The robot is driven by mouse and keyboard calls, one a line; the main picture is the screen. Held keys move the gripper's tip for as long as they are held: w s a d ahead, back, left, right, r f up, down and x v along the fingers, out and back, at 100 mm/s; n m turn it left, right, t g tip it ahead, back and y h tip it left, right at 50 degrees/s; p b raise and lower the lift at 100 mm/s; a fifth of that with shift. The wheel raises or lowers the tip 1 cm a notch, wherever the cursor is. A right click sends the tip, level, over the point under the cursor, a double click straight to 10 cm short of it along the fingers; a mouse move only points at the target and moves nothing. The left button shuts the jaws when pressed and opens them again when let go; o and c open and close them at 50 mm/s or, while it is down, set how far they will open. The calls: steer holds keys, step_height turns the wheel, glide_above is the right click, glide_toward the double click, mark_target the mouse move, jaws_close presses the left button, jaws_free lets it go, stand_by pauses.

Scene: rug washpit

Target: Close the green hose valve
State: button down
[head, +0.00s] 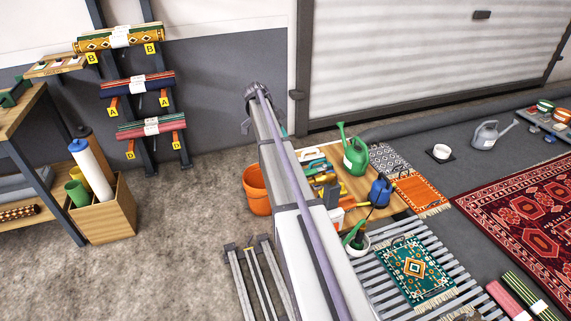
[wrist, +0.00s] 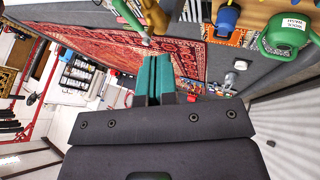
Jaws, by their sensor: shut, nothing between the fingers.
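In the wrist view my gripper (wrist: 154,60) shows as two teal fingers lying side by side, shut and empty. I cannot tell for sure whether these belong to the green hose valve. The fingers look apart from them, though the depth is unclear. In the head view my arm crosses the middle and hides what lies behind it; I cannot make out the valve or my fingers there.
A wooden table (head: 352,186) right of my arm holds a green watering can (head: 355,156), a blue can (head: 380,191) and tools. An orange bucket (head: 257,190) stands close by my arm. A slatted rack (head: 380,291) is in front. Concrete floor at left centre is clear.

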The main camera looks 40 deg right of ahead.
mark_target(313, 171)
steer(key=s+d+f+b, duration=0.1)
steer(key=s+f+b, duration=0.7)
steer(key=s, duration=0.1)
steer(key=shift+d, duration=0.35)
steer(key=shift+s+f, duration=0.15)
steer(key=shift+s, duration=0.05)
